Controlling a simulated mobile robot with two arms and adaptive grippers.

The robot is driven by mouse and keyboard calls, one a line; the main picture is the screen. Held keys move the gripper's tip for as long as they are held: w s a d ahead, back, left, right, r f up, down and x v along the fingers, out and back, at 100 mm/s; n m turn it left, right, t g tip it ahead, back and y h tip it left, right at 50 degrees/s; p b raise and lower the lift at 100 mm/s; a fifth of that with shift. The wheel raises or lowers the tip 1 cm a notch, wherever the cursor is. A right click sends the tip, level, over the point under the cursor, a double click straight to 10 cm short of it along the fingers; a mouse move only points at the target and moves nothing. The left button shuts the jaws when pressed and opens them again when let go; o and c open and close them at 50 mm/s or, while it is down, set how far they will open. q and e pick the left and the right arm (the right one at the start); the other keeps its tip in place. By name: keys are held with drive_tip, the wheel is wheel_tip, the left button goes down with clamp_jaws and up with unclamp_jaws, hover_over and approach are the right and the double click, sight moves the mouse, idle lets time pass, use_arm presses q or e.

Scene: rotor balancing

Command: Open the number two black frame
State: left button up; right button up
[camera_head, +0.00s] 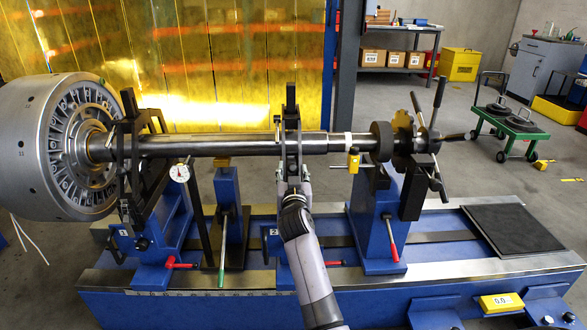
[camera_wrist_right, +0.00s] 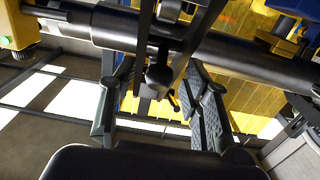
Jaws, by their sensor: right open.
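The number two black frame (camera_head: 291,118) stands upright around the shaft (camera_head: 230,142) near the middle of the machine, above the blue support labelled 2 (camera_head: 271,240). My right gripper (camera_head: 293,184) is at the near side of this frame, just below the shaft, and partly covers it. In the right wrist view my right gripper (camera_wrist_right: 155,78) is open, with a finger on each side of a dark knob (camera_wrist_right: 158,77) on the frame. I cannot tell whether the fingers touch it. The frame's dark bars (camera_wrist_right: 146,38) cross in front of the shaft (camera_wrist_right: 240,58). My left gripper is not in view.
Another black frame (camera_head: 133,125) stands around the shaft beside the large grey rotor (camera_head: 40,150). A dial gauge (camera_head: 180,173) hangs near it. A spoked handwheel (camera_head: 432,130) is at the shaft's right end.

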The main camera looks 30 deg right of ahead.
drive_tip(key=shift+w, duration=0.15)
drive_tip(key=shift+c, duration=0.5)
clamp_jaws()
idle(0.4)
